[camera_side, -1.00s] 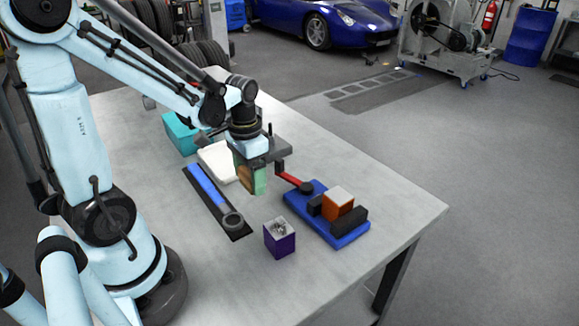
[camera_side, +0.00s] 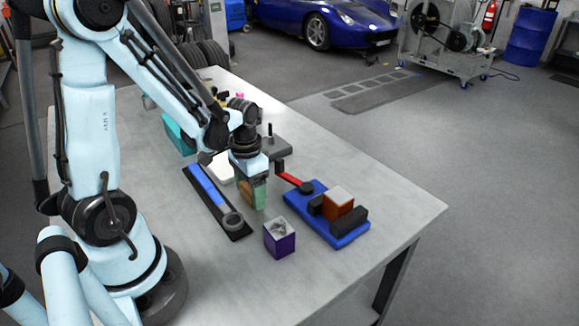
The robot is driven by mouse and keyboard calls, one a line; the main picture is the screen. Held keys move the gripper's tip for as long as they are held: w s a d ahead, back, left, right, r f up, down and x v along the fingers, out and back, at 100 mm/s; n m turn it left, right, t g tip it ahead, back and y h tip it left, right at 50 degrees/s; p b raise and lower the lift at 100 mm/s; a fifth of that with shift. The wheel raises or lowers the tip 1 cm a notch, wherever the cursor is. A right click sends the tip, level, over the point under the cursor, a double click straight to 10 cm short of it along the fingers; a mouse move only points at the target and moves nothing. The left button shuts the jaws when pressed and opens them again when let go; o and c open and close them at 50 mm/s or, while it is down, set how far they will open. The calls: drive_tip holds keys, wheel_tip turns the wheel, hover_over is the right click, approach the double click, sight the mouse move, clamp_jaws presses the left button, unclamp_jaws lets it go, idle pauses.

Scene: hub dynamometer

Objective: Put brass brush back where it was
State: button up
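My gripper (camera_side: 253,192) hangs below the pale blue wrist, pointing down over the table, just right of the black strip with the blue bar. A tan-brown piece (camera_side: 245,190) and a green piece (camera_side: 260,194) show at its end. I cannot tell whether the brown piece is the brass brush in the grip or part of the fingers. The gap between the fingertips is not clear from this side. No other thing in view can be made out as the brass brush.
A blue tray (camera_side: 333,234) with an orange block (camera_side: 338,204) and black pieces lies right of my gripper. A purple box (camera_side: 280,239) stands in front. The black strip (camera_side: 236,233) lies left. A teal box (camera_side: 178,134) stands behind. The table's right front (camera_side: 395,215) is clear.

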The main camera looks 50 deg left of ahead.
drive_tip(key=o, duration=0.4)
drive_tip(key=shift+o, duration=0.2)
drive_tip(key=shift+r, duration=0.1)
wheel_tip(320, 180, up, 12)
drive_tip(key=d+r+t, duration=0.1)
drive_tip(key=d+t, duration=0.6)
drive_tip(key=d, duration=0.3)
drive_tip(key=shift+w+r, duration=0.15)
drive_tip(key=shift+w, duration=0.3)
drive_tip(key=shift+a, duration=0.1)
